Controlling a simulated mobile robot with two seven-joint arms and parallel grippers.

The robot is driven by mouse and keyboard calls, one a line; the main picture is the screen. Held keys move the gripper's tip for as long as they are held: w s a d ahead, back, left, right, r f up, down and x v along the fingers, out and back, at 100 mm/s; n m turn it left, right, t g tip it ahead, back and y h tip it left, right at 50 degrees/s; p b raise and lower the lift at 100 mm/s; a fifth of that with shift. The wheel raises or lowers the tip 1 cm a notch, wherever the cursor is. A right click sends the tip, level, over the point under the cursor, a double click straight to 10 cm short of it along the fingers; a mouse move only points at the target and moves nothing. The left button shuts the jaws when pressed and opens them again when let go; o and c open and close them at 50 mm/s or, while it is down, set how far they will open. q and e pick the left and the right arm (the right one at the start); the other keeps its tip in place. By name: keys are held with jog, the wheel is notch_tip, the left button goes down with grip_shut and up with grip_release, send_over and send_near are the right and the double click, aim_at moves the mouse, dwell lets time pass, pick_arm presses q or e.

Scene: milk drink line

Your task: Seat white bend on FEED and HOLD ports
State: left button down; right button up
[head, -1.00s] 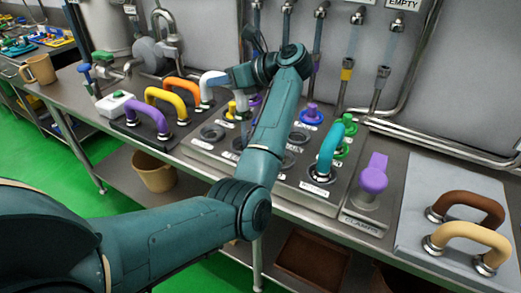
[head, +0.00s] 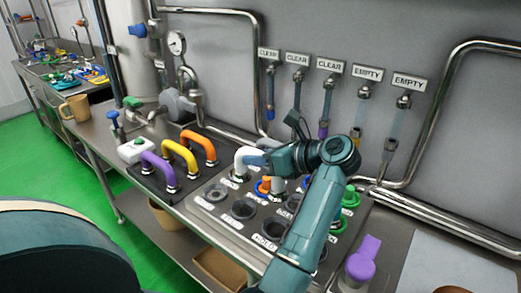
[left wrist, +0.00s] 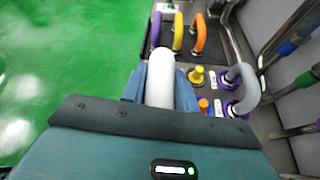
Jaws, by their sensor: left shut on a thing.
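The white bend (head: 247,156) is in my left gripper (head: 270,160), at the far left of the port panel (head: 222,219) in the head view. Its near leg comes down at the panel's edge; the other is partly hidden by my gripper. I cannot tell whether its ends touch the ports. In the left wrist view the white bend (left wrist: 160,82) lies between the blue fingers of my left gripper (left wrist: 160,90). My right gripper is not in view.
Purple (head: 158,170), yellow (head: 181,157) and orange (head: 199,146) bends stand on a dark rack left of the panel. Pipes line the wall.

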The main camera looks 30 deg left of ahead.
pick_arm(q)
notch_tip(320, 180, down, 3)
jog(key=shift+r+b, duration=0.2)
jog(key=shift+b, duration=0.15)
jog(key=shift+f+b, duration=0.3)
jog(key=shift+f, duration=0.45)
notch_tip(320, 180, down, 8)
jog(key=b, duration=0.4)
jog(key=shift+r+b, duration=0.15)
jog(key=shift+b, duration=0.25)
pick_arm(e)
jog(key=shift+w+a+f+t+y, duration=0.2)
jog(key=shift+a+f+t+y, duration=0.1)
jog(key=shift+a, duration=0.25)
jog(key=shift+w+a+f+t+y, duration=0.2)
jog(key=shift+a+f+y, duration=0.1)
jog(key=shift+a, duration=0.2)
pick_arm(q)
jog(key=c, duration=1.4)
grip_release()
jog(key=o, duration=0.4)
